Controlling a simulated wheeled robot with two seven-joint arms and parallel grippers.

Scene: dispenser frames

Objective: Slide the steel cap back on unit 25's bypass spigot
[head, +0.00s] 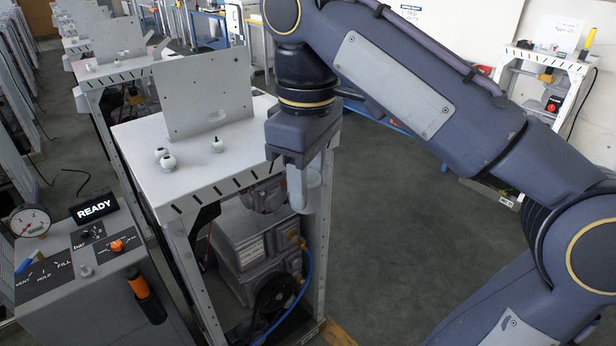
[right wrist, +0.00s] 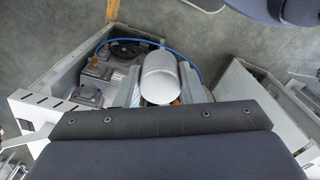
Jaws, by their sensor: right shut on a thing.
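My right gripper (head: 300,192) points down at the right side of the nearest white dispenser frame (head: 180,195). It is shut on the steel cap (head: 314,190), a pale cylinder partly hidden behind a finger. In the right wrist view the cap (right wrist: 159,72) shows as a smooth, light grey cylinder with a rounded end, between the two fingers (right wrist: 162,88). A bit of orange shows beside its lower end. The bypass spigot cannot be made out, and I cannot tell whether the cap touches it. No unit number is readable. My left gripper is out of view.
A grey pump assembly (head: 262,240) with a brass fitting and blue hose (head: 306,285) sits inside the frame. Several ball knobs and an upright panel (head: 205,92) stand on its top. A console (head: 95,255) reading READY is at left. Floor right of the frame is clear.

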